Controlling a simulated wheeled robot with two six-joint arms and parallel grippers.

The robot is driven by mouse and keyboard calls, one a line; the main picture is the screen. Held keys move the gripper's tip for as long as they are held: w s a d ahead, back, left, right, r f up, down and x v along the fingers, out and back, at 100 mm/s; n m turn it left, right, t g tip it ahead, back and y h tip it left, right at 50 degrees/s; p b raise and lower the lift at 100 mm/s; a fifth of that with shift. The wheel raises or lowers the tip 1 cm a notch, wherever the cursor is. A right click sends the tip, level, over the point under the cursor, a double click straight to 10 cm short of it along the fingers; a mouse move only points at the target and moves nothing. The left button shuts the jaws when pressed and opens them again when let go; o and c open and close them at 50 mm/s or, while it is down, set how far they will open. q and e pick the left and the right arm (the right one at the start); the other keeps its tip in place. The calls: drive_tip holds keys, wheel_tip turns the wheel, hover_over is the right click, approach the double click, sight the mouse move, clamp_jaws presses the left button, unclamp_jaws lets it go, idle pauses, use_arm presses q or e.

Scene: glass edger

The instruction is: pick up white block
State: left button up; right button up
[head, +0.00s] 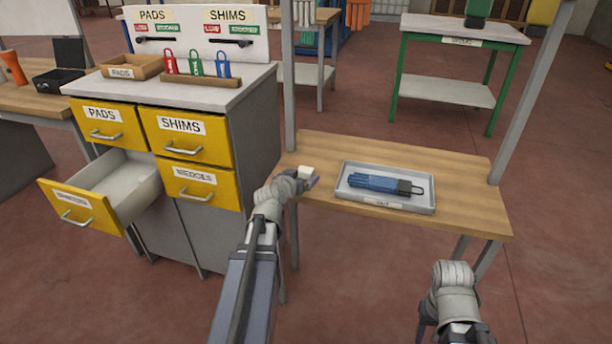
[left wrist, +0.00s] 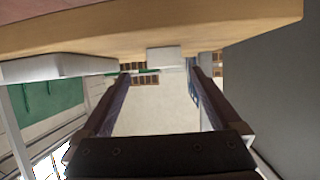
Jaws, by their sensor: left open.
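A small white block (head: 306,171) sits on the left part of the wooden table (head: 400,152), near its left edge. My left gripper (head: 309,181) is at the block and partly hides it. In the left wrist view the white block (left wrist: 163,58) shows between the tips of my open left gripper (left wrist: 160,72), with a gap on each side. Whether the fingers are fully around it or just short of it I cannot tell. My right arm is low at the bottom right, and its fingers are mostly hidden.
A grey tray (head: 418,206) with a blue glove-like item (head: 372,183) lies right of the block. A drawer cabinet (head: 255,140) stands left of the table, with its lower left drawer (head: 80,208) pulled out. Upright posts (head: 288,75) rise from the table.

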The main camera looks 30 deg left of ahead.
sight(305, 170)
use_arm(q)
drive_tip(key=shift+a+b+x, duration=0.2)
drive_tip(key=shift+b+x, duration=0.25)
drive_tip(key=shift+x, duration=1.15)
drive_tip(key=shift+a+b+x, duration=0.15)
drive_tip(key=shift+b+x, duration=0.3)
drive_tip(key=shift+x, duration=1.15)
drive_tip(key=shift+r, duration=0.1)
drive_tip(key=c, duration=1.4)
drive_tip(key=shift+c, duration=0.2)
drive_tip(key=shift+r, duration=0.1)
wheel_tip(305, 170, up, 10)
drive_tip(key=p, duration=1)
